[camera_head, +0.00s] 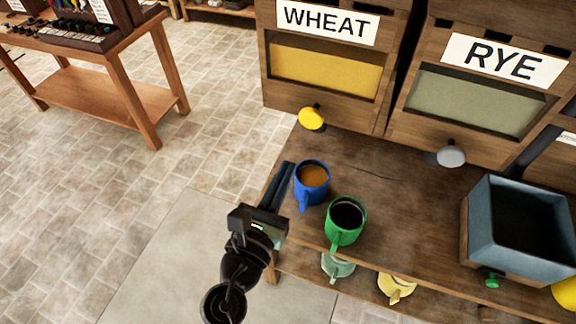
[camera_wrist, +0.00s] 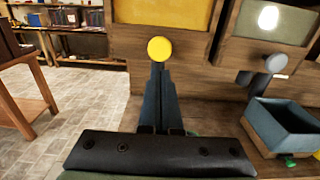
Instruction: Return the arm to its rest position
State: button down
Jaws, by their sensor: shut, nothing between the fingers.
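My gripper (camera_head: 283,178) is at the left end of the wooden counter in the head view, its dark blue-grey fingers together with nothing between them. In the wrist view the shut fingers (camera_wrist: 159,90) point toward the yellow knob, and my arm runs down and left in the head view. A blue mug (camera_head: 311,181) with orange-brown contents stands upright on the counter, just right of the fingertips. I cannot tell whether they touch. A green mug (camera_head: 346,219) with dark contents stands upright further right and nearer.
The wheat bin (camera_head: 283,85) with its yellow knob (camera_head: 312,118) and the rye bin (camera_head: 400,118) stand behind the counter (camera_head: 395,200). A blue-grey open box (camera_head: 480,243) is at right. Pale green (camera_head: 338,267) and yellow (camera_head: 396,287) mugs sit below. Open floor lies left, before a wooden table (camera_head: 100,70).

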jog(key=shift+w+f, duration=0.1)
jog(key=shift+w, duration=0.05)
jog(key=w+d+r+m+t+b, duration=0.1)
jog(key=w+d+r+m+t, duration=0.1)
jog(key=r+m, duration=1)
jog(key=w+d+r+m+t+b, duration=0.1)
jog(key=r+m+t+b, duration=0.1)
jog(key=r+m, duration=0.9)
jog(key=s+r+m+t+y, duration=0.2)
jog(key=s+r+m+t, duration=0.1)
jog(key=r, duration=0.7)
jog(key=s+r+m+t+y+b, duration=0.1)
jog(key=s+r+m+t+y, duration=0.2)
jog(key=s+r+m, duration=0.3)
notch_tip(320, 180, up, 5)
jog(key=shift+s+a+f+y, duration=0.1)
jog(key=shift+s+a+y, duration=0.2)
jog(key=shift+s, duration=0.85)
